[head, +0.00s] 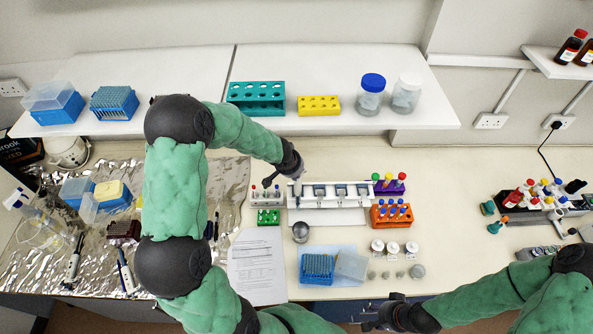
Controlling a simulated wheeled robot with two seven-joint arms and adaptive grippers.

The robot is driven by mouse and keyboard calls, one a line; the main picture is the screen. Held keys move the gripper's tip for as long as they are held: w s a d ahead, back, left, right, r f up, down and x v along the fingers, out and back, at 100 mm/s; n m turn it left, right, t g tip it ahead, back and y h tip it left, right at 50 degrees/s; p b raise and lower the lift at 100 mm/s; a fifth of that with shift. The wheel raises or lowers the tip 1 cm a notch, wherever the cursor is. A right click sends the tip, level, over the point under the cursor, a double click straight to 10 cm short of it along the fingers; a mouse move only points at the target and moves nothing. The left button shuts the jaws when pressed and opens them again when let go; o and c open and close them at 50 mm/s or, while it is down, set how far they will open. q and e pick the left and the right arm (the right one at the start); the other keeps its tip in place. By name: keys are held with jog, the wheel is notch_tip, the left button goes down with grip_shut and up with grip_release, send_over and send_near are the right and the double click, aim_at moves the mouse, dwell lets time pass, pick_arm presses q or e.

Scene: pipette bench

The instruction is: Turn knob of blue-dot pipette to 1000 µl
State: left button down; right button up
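A white pipette stand (330,201) on the bench holds several pipettes in a row, seen from above. Their coloured dots and volume readings are too small to make out, so I cannot tell which is the blue-dot pipette. My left gripper (283,183) is at the left end of the stand, over its leftmost pipette position. Its fingers are small and dark here, and I cannot tell whether they touch a pipette or its knob. My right gripper (369,315) is at the bench's front edge, apart from the stand, with its fingers spread and nothing seen between them.
Tube racks in orange (391,215), purple (397,187) and green (268,217) flank the stand. A grey ball-like object (300,232), a blue tip box (317,268) and white-capped jars (377,246) stand in front. A shelf (335,113) runs behind. Foil with loose pipettes covers the left.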

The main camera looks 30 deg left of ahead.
pick_arm(q)
jog(key=shift+d+n+y+b, duration=0.1)
jog(key=shift+n+y+b, duration=0.85)
jog(key=shift+b, duration=2.8)
